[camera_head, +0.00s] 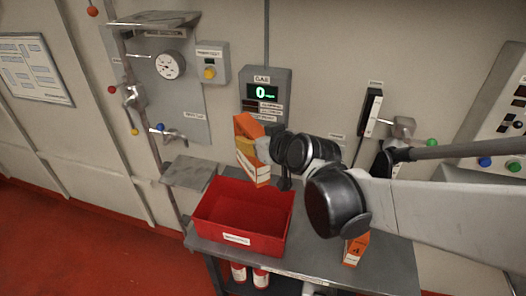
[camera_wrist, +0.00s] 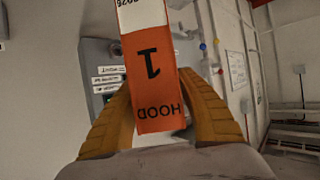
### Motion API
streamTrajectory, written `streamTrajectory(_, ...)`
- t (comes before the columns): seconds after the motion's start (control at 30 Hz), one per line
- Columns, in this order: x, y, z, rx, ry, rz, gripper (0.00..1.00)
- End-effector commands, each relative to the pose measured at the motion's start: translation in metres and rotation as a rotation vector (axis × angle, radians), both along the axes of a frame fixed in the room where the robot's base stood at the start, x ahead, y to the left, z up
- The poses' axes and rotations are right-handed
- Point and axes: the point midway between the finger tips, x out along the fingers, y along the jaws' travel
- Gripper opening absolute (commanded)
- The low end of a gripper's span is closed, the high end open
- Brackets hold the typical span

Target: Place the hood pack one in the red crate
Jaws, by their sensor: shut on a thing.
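The hood pack one, an orange and white box marked "HOOD 1" (camera_wrist: 153,85), is held between the yellow fingers of my gripper (camera_wrist: 160,115) in the wrist view. In the head view the pack (camera_head: 247,135) is raised and tilted a little. It is above the far side of the red crate (camera_head: 240,239), apart from it. My gripper (camera_head: 262,150) shows there at the pack's right side, partly hidden by my wrist. The red crate stands on the grey bench with a white label on its front, and its visible inside looks empty.
Another orange box (camera_head: 356,249) marked 4 stands on the bench (camera_head: 395,262) right of the crate, below my arm. A grey gas panel (camera_head: 265,90), a gauge (camera_head: 171,65) and valves are on the wall behind. Red canisters (camera_head: 260,277) sit below the bench.

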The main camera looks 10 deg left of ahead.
Motion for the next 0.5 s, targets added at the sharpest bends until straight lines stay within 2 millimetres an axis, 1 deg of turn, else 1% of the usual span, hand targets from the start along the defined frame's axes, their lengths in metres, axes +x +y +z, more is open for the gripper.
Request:
streamTrajectory(0.03, 0.0, 0.0, 0.0, 0.0, -0.001, -0.001, 0.02)
streamTrajectory(0.1, 0.0, 0.0, -0.012, 0.0, -0.001, -0.001, 0.02)
streamTrajectory(0.3, 0.0, 0.0, -0.036, 0.0, -0.001, -0.001, 0.02)
streamTrajectory(0.47, 0.0, 0.0, -0.067, 0.0, -0.001, -0.001, 0.02)
streamTrajectory(0.5, 0.0, 0.0, -0.076, 0.0, -0.001, -0.001, 0.02)
